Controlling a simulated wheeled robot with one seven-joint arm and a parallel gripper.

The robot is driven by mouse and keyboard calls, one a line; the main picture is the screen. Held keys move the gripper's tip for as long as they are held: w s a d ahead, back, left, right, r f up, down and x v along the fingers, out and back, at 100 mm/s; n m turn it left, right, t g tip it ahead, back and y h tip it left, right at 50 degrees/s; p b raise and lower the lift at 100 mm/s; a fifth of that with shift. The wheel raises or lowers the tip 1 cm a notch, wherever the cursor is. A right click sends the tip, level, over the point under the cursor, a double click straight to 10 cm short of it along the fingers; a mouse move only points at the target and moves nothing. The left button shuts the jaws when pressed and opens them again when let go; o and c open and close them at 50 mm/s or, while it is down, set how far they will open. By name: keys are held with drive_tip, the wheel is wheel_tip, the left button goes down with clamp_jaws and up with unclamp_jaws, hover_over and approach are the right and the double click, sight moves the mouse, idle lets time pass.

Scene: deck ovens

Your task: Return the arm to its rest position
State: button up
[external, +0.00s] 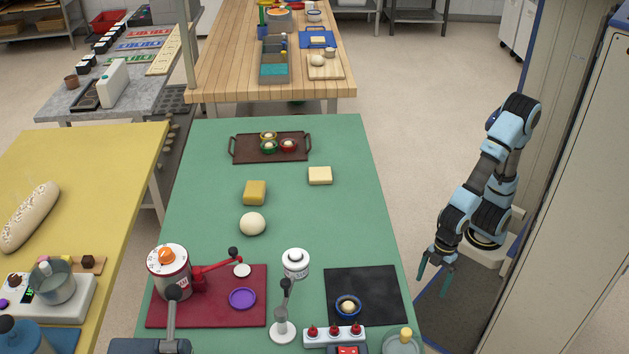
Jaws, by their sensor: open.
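My arm, light blue and dark grey, stands on the right side of the external view, beside the green table. It is bent, with its upper part raised and its end hanging down. My gripper (435,282) points downward just off the right edge of the green table (330,222). Its two teal fingers are apart and nothing is between them. It is clear of the objects on the table.
A dark mat (380,285) with a blue-rimmed bowl (348,307) lies nearest my gripper on the table. A white-topped stand (296,263) and a red mat (205,312) are further left. A tall cabinet (575,200) stands close on the right.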

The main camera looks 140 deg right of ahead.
drive_tip(key=s+f+g, duration=0.1)
drive_tip(key=s+f, duration=0.2)
drive_tip(key=f, duration=0.2)
wheel_tip(320, 180, up, 36)
drive_tip(key=p, duration=3.5)
drive_tip(key=shift+r+p, duration=0.2)
drive_tip(key=shift+p, duration=0.15)
drive_tip(key=shift+w, duration=0.1)
